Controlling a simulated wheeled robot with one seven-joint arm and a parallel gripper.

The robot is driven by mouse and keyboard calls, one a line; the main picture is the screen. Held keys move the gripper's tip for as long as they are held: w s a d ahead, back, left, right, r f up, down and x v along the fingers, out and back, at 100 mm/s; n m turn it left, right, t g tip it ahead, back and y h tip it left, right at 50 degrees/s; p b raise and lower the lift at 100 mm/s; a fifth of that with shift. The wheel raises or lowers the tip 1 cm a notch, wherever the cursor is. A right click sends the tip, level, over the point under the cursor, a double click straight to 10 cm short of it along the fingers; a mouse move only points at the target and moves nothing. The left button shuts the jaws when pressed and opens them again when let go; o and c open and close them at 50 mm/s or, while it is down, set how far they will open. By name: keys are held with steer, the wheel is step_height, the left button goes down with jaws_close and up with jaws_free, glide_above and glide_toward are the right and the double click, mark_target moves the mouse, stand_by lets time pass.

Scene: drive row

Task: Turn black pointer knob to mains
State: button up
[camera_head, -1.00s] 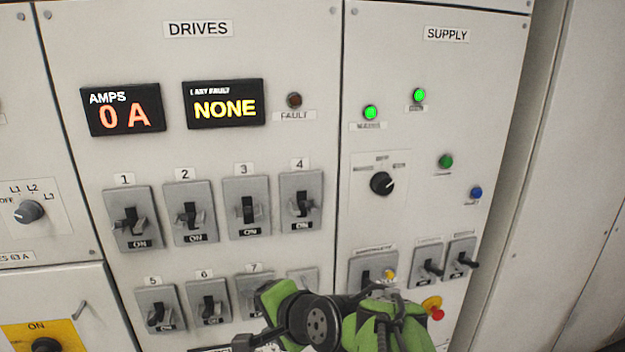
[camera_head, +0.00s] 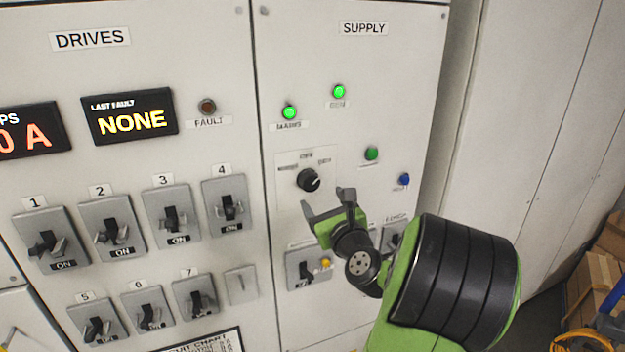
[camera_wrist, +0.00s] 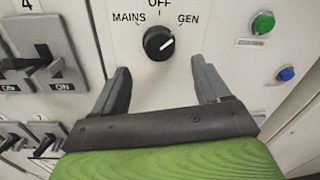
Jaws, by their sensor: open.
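The black pointer knob (camera_head: 308,180) sits on a pale plate on the SUPPLY panel. In the wrist view my gripper (camera_wrist: 163,80) is open and empty, with the knob beyond and between the fingertips, not touching.
Two green lamps (camera_head: 289,112) are lit above the knob. A green button (camera_head: 371,153) and a blue button (camera_head: 404,180) sit to its right. Switches are below, with a lever switch (camera_head: 307,270) beneath my gripper. Numbered drive switches (camera_head: 230,206) are left.

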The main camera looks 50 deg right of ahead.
mark_target(311, 183)
steer(key=p+x, duration=0.1)
steer(key=x, duration=0.6)
steer(key=shift+w+a+r+p, duration=0.1)
steer(key=shift+w+p, duration=0.2)
steer(key=shift+w+d, duration=0.35)
steer(key=shift+d, duration=0.05)
steer(key=shift+s+a, duration=0.1)
steer(key=shift+s, duration=0.05)
steer(key=c, duration=1)
